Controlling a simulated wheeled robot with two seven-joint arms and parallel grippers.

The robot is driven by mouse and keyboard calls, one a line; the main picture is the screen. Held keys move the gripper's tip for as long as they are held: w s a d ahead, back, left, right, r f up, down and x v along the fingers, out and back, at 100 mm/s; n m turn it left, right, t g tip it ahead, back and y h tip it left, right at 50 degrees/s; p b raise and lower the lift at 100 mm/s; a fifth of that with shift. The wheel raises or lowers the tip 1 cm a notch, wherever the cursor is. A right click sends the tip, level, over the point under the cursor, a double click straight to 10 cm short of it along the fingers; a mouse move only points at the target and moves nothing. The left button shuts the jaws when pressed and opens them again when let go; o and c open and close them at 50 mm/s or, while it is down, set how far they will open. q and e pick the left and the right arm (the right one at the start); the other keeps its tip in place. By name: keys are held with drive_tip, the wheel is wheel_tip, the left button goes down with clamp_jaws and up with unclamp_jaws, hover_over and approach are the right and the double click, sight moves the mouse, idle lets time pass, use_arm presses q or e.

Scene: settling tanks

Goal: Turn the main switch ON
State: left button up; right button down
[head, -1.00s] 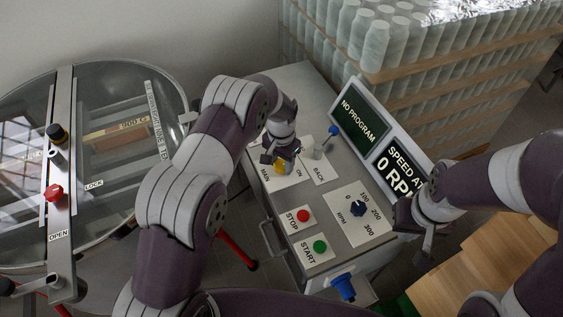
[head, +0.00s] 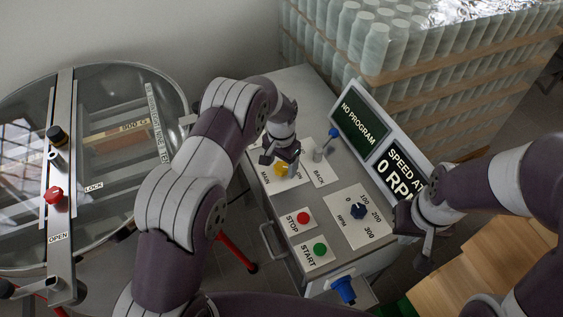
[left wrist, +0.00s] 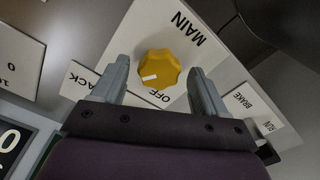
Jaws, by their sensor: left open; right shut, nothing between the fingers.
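The main switch is a yellow knob (head: 281,170) on a white plate marked MAIN, on top of the grey console. My left gripper (head: 280,161) is open, over the switch. In the left wrist view its fingers stand on either side of the knob, with a visible gap on each side. The ON label is partly hidden in the head view. My right gripper (head: 424,258) is shut and empty, off the console's right side.
A tilted display (head: 360,120) stands behind. A round lidded tank (head: 110,100) is at left.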

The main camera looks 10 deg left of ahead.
sight(281, 166)
use_arm(q)
wheel_tip(281, 166, up, 13)
drive_tip(key=shift+f, duration=0.15)
idle(0.4)
drive_tip(key=s+a+r+n, duration=0.1)
drive_tip(key=s+a+n, duration=0.1)
drive_tip(key=s, duration=1)
drive_tip(key=s+a+r+n+t, duration=0.1)
drive_tip(key=s+a+n, duration=0.2)
drive_tip(key=s, duration=0.9)
drive_tip(key=shift+a+r, duration=0.4)
drive_tip(key=shift+a, duration=0.75)
